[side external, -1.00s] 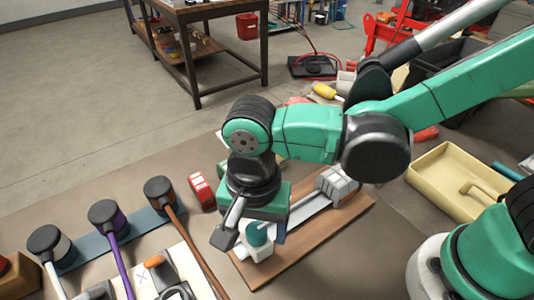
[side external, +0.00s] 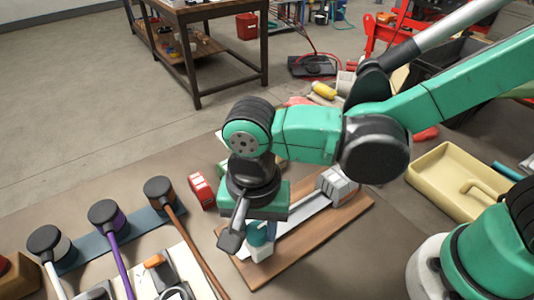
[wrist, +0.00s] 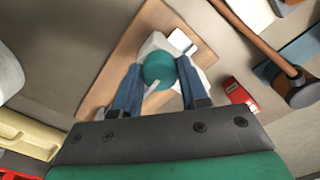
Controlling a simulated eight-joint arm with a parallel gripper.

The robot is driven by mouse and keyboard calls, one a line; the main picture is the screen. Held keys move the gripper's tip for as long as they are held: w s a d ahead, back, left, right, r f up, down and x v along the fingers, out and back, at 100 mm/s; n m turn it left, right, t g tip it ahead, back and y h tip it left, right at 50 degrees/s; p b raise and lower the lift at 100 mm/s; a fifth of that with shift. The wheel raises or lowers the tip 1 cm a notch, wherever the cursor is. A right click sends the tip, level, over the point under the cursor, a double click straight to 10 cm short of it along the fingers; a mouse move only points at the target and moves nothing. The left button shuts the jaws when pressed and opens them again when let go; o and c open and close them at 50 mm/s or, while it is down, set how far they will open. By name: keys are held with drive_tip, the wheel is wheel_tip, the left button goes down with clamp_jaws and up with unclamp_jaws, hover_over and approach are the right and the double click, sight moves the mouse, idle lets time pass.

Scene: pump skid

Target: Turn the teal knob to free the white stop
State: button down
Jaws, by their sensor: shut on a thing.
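The teal knob (side external: 257,234) sits on a white block (side external: 262,253) at the near-left end of a wooden board (side external: 310,247). The wrist view shows the knob (wrist: 158,69) from above, with a pale pointer bar at its lower edge. My gripper (side external: 252,240) is over the block, shut on the knob, with one blue finger on each side of it in the wrist view (wrist: 158,82). A small white piece (wrist: 182,41) lies beyond the knob there; I cannot tell if it is the white stop. The fingers hide part of the block.
A grey rod (side external: 304,210) runs along the board to a grey clamp-like part (side external: 338,186). A red object (side external: 201,191) stands left of the board. Several dark-headed mallets lie at left, including a brown-handled one (side external: 160,190). A cream tray (side external: 440,203) is at right.

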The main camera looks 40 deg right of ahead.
drive_tip(key=n, duration=0.8)
drive_tip(key=shift+n, duration=0.4)
drive_tip(key=n, duration=0.4)
drive_tip(key=shift+n, duration=2.1)
drive_tip(key=shift+c, duration=2.3)
unclamp_jaws()
